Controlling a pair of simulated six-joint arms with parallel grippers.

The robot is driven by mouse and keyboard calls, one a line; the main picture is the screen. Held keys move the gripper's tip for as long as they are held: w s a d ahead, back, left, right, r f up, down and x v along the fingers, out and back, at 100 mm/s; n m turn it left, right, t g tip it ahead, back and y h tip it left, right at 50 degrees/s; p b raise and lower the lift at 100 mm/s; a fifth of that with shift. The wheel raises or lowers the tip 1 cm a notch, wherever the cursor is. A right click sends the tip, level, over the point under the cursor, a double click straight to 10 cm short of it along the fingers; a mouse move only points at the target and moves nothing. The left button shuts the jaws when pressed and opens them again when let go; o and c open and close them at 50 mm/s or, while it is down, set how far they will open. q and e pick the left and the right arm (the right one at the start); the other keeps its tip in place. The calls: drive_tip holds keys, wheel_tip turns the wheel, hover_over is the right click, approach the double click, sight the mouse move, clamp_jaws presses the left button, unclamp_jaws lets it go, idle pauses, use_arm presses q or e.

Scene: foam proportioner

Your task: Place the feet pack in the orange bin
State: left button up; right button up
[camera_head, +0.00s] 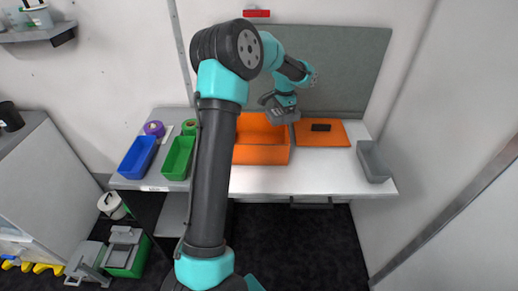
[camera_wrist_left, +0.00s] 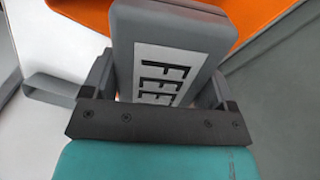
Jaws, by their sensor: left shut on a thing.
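The feet pack (camera_wrist_left: 175,32) is a grey block with a white label reading "FEET" in the left wrist view. My left gripper (camera_head: 280,103) is shut on it, with one finger on each side. In the head view the grey pack (camera_head: 284,116) hangs under the gripper, over the right back part of the orange bin (camera_head: 261,155). I cannot tell how high above the bin floor it is. The bin stands on the white table, partly hidden by my left arm. My right gripper is not in view.
An orange panel (camera_head: 337,139) with a black item (camera_head: 320,127) lies right of the bin. A grey tray (camera_head: 373,164) sits at the table's right end. Blue (camera_head: 137,158) and green (camera_head: 178,158) bins stand at the left. The white table front is mostly clear.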

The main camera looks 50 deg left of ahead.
use_arm(q)
hover_over(259, 142)
drive_tip(key=s+d, duration=0.3)
wheel_tip(259, 142, down, 4)
drive_tip(key=shift+w+a, duration=0.1)
drive_tip(key=shift+f, duration=3.1)
drive_tip(key=shift+f, duration=1.85)
drive_tip(key=shift+f, duration=0.15)
drive_tip(key=o, duration=0.9)
